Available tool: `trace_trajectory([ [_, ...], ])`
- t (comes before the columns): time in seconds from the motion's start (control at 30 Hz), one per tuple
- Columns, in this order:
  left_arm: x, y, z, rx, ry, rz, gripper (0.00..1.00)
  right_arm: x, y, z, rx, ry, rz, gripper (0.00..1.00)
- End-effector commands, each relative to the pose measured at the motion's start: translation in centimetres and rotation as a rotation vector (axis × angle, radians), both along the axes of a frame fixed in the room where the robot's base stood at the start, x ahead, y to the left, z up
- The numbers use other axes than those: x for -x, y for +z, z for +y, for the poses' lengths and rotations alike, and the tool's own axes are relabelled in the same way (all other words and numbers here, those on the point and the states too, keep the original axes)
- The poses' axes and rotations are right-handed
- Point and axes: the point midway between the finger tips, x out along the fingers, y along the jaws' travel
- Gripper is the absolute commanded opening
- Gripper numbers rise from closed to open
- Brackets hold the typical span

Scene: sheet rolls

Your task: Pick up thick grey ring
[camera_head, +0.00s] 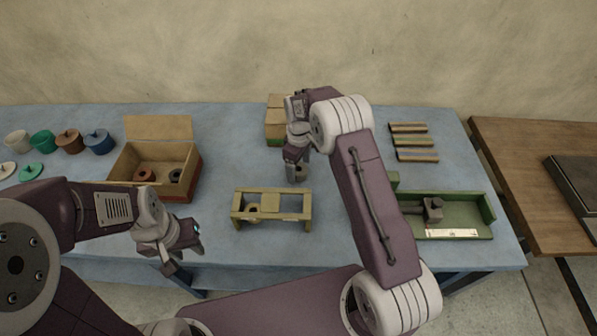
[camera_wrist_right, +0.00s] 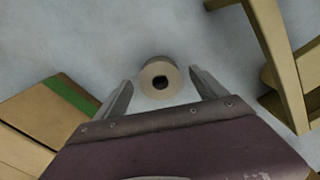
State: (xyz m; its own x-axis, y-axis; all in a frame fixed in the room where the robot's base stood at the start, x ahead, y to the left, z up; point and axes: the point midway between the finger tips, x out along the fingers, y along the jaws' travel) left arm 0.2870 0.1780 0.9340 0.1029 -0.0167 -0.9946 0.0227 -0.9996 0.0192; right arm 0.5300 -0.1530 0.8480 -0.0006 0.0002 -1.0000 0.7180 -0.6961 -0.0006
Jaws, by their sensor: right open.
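A thick grey ring (camera_wrist_right: 148,72) with a dark centre hole stands on the blue table, between the spread fingers of my right gripper (camera_wrist_right: 161,82) in the right wrist view. Gaps show on both sides, so the fingers are apart from it. In the head view the ring (camera_head: 298,175) sits just below my right gripper (camera_head: 296,163), which is open and partly covers it. My left gripper (camera_head: 176,256) hangs at the table's front edge at left, away from the ring; its finger opening is unclear.
An olive wooden frame (camera_head: 271,202) stands in front of the ring. A cardboard box (camera_head: 277,127) with a green stripe is behind it. An open box (camera_head: 190,190) at left holds a brown and a dark ring. A green tray (camera_head: 484,207) is at right.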

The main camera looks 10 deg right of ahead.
Motion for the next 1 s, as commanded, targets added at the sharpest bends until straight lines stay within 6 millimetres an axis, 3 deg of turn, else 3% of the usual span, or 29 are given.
trace_trajectory([
  [0.03,0.0,0.0,0.0,0.0,0.0,0.0,0.36,0.0,0.0,0.0,0.0,0.0,0.0,0.79],
  [0.27,0.0,0.0,0.0,0.0,0.0,0.0,0.36,0.0,0.0,0.0,0.0,0.0,0.0,0.15],
  [0.57,0.0,0.0,0.0,0.0,0.0,0.0,0.36,-0.1,0.4,0.0,0.0,0.0,-0.001,0.13],
  [0.67,0.0,-0.1,0.0,0.0,0.0,0.0,0.36,-0.1,1.4,0.0,0.0,0.0,-0.003,0.13],
  [0.8,0.0,-0.1,0.0,0.0,0.0,0.0,0.36,-0.2,4.2,0.0,0.0,0.0,-0.006,0.13],
  [1.0,0.0,-0.9,0.0,0.0,0.0,0.0,0.36,4.2,6.8,-1.6,0.0,-0.002,-0.003,0.13],
])
